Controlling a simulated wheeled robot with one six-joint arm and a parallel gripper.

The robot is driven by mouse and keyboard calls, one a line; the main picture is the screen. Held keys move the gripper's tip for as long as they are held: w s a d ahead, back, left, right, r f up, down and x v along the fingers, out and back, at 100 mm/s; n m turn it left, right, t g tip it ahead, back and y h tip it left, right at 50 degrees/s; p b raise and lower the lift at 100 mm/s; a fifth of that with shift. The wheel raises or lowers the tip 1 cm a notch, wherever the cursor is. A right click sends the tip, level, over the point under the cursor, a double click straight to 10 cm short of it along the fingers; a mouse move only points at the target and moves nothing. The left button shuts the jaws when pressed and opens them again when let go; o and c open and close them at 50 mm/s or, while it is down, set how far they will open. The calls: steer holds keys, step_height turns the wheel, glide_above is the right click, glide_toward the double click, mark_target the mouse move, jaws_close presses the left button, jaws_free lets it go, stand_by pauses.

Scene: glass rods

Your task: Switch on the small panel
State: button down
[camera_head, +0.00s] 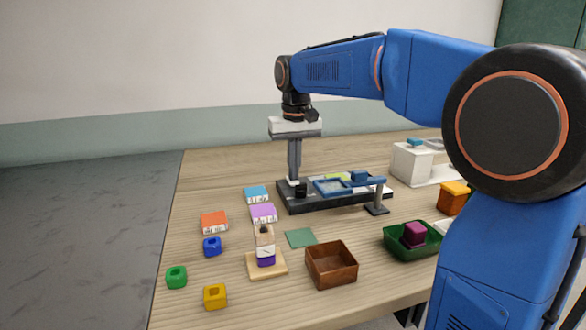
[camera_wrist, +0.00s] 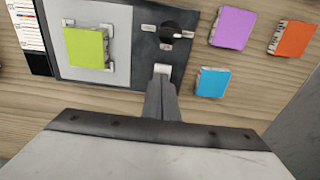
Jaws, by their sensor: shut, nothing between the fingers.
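A dark panel board (camera_head: 297,207) lies on the table in the head view. Its dark face (camera_wrist: 150,55) fills the upper middle of the wrist view, with a black round knob (camera_wrist: 171,32), which also shows in the head view (camera_head: 300,191), and a small white key (camera_wrist: 162,69). My gripper (camera_head: 294,178) points straight down over the board's left end, beside the knob. In the wrist view its fingers (camera_wrist: 161,80) are together and empty, with tips at the white key. I cannot tell whether they touch it. The tips partly hide the key's lower edge.
A lime block (camera_wrist: 86,47) sits on a pale plate beside the knob. Blue (camera_head: 256,195), purple (camera_head: 264,213) and orange (camera_head: 214,222) blocks lie left of the board. A blue bar on a stand (camera_head: 376,208) rises at right. A wooden box (camera_head: 332,265) stands in front.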

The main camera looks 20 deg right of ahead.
steer(key=shift+s+f, duration=0.1)
steer(key=shift+f, duration=0.1)
step_height(320, 180, up, 14)
steer(key=shift+s+r, duration=0.15)
steer(key=shift+s, duration=0.3)
stand_by(0.4)
steer(key=shift+a+r+t, duration=0.1)
steer(key=shift+a+t, duration=0.1)
steer(key=shift+t, duration=0.3)
steer(key=f, duration=0.4)
steer(key=w+f, duration=0.1)
steer(key=f, duration=0.4)
steer(key=w+f, duration=0.1)
steer(key=f, duration=0.3)
steer(key=shift+w+f, duration=0.15)
steer(key=shift+f, duration=0.25)
